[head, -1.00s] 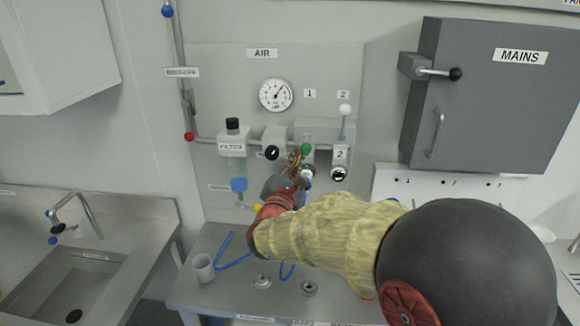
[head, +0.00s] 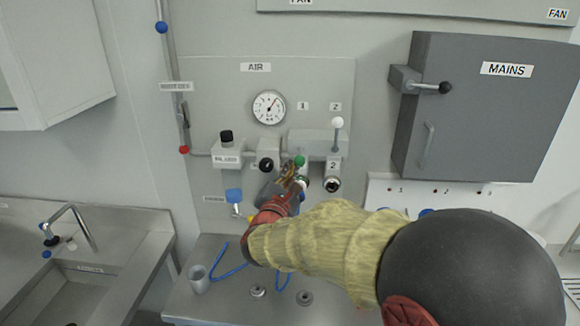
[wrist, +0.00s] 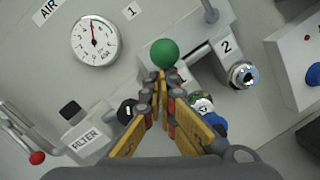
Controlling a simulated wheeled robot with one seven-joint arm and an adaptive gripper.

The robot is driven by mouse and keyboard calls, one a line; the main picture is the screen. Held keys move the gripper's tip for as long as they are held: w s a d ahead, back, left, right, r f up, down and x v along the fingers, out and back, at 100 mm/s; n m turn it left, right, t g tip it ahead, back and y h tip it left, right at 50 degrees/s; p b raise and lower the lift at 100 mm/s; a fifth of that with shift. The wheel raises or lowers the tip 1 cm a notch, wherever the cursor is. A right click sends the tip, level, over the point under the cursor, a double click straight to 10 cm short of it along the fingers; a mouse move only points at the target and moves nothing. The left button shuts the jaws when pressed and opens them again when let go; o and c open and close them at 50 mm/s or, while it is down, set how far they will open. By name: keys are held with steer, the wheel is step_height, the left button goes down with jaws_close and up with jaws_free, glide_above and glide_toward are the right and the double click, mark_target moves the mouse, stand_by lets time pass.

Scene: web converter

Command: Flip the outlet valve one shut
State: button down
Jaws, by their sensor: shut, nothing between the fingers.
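Outlet valve one's lever shows as a green ball knob (head: 300,160) on the air panel, beside the tip of my gripper. The green ball (wrist: 165,53) is large in the wrist view, just beyond my fingertips. Its stem is mostly hidden, so I cannot tell its exact angle. My gripper (head: 291,172) is shut and empty; its fingertips (wrist: 160,82) meet just below the ball, and I cannot tell whether they touch it. Outlet two's lever, with a white knob (head: 337,121), stands upright, with outlet two (head: 332,184) below it.
The gauge (head: 269,107), filter (head: 227,150) and a black knob (head: 266,165) are left of the valves. The grey mains box (head: 470,110) juts out at the right. A cup (head: 199,280) and blue hose (head: 228,273) are on the bench below.

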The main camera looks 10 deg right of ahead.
steer(key=shift+r, duration=0.2)
step_height(320, 180, up, 8)
steer(key=w+g+y+p, duration=0.2)
steer(key=g+p, duration=0.5)
steer(key=p, duration=1.8)
steer(key=shift+w+d+r+n+y+p, duration=0.15)
steer(key=shift+w+d+n+y+p, duration=0.15)
steer(key=shift+d+n+y+p, duration=0.25)
steer(key=shift+a, duration=0.1)
